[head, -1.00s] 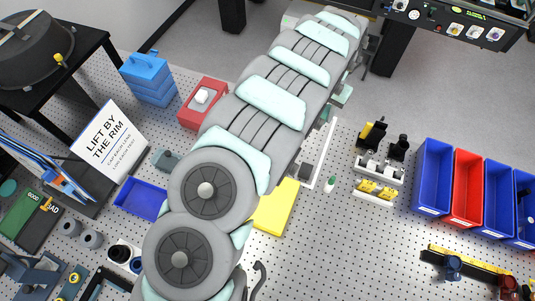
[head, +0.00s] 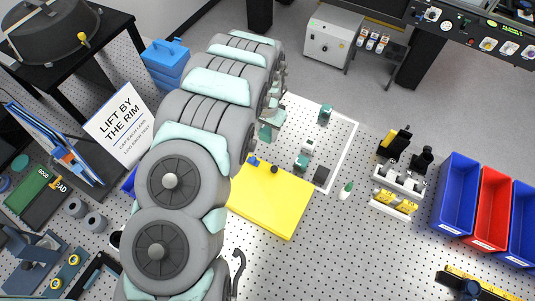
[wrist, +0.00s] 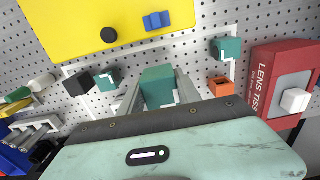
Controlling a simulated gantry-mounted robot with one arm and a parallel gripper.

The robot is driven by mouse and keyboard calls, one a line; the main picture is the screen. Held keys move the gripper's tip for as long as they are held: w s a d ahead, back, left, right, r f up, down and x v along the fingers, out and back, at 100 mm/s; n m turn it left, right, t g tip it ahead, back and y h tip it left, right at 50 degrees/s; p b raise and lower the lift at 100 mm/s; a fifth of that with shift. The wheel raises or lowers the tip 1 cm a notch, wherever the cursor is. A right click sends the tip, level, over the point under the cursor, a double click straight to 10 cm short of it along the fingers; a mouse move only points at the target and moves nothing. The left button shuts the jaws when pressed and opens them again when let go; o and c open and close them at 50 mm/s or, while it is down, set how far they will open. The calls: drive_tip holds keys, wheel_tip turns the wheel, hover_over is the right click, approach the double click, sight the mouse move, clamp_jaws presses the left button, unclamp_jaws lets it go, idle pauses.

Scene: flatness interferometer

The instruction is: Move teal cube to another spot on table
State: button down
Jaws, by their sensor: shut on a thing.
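In the wrist view my gripper (wrist: 158,90) is shut on a teal cube (wrist: 158,84) with white marks, which sits between the two grey fingers. Whether it touches the table is unclear. A second teal cube (wrist: 228,47) is to its right, and a third teal block (wrist: 107,79) is to its left beside a black cube (wrist: 79,84). In the head view my arm hides much of the gripper. A teal block (head: 302,162) stands near the yellow mat (head: 268,203), and another teal block (head: 325,114) is farther back.
A white corner line (head: 340,158) edges the block area. A red lens tissue box (wrist: 272,82) and an orange block (wrist: 220,87) are right of my gripper in the wrist view. A green-capped bottle (head: 345,190) and blue bin (head: 456,200) stand right. Perforated table (head: 340,250) is clear in front.

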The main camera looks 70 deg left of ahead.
drive_tip(key=p, duration=0.2)
approach(268, 154)
wheel_tip(268, 154, down, 5)
drive_tip(key=shift+d+f, duration=0.1)
drive_tip(key=shift+f, duration=0.55)
drive_tip(key=shift+f, duration=0.1)
drive_tip(key=shift+f+b, duration=0.15)
drive_tip(key=shift+b, duration=0.2)
drive_tip(key=c, duration=0.8)
unclamp_jaws()
drive_tip(key=shift+s, duration=0.1)
drive_tip(key=shift+c, duration=0.2)
drive_tip(key=shift+r+b, duration=0.6)
drive_tip(key=shift+r, duration=5.65)
